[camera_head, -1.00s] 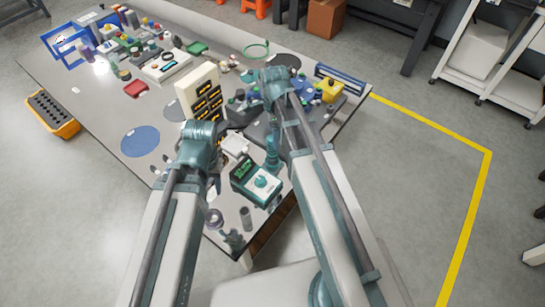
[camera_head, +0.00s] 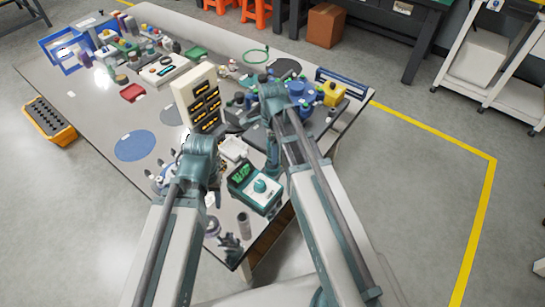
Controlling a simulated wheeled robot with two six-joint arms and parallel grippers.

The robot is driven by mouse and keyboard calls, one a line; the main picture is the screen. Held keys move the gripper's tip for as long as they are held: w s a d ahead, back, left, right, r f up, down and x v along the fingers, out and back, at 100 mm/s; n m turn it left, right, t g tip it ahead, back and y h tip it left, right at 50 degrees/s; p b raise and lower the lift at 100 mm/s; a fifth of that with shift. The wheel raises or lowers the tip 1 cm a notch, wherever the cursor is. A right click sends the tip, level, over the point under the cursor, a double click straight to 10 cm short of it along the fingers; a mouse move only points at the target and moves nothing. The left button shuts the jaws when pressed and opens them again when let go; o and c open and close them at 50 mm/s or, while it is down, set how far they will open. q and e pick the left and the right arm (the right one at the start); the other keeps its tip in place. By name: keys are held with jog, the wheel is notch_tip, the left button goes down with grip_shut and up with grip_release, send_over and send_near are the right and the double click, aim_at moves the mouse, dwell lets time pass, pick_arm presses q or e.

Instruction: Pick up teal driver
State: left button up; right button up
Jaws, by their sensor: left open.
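I cannot clearly pick out the teal driver. A teal box with a green display and a round knob (camera_head: 254,187) sits near the table's front corner. A small dark teal piece (camera_head: 230,243) stands at the near edge, too small to name. My left gripper (camera_head: 163,177) is open, low over the table's left front edge, partly hidden by my left arm. It is left of the teal box and apart from it. My right arm bends over the table right of the box. Its fingers are not clearly seen.
A grey cylinder (camera_head: 244,224) stands at the near corner. A cream rack (camera_head: 197,97) rises behind my left arm. A blue round mat (camera_head: 134,146) lies clear at the left. Bottles and trays crowd the back. A yellow bin (camera_head: 50,122) is on the floor.

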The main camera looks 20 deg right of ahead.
jog(key=shift+c, duration=0.2)
grip_shut()
pick_arm(q)
jog(key=shift+r, duration=0.1)
pick_arm(e)
jog(key=shift+r, duration=0.1)
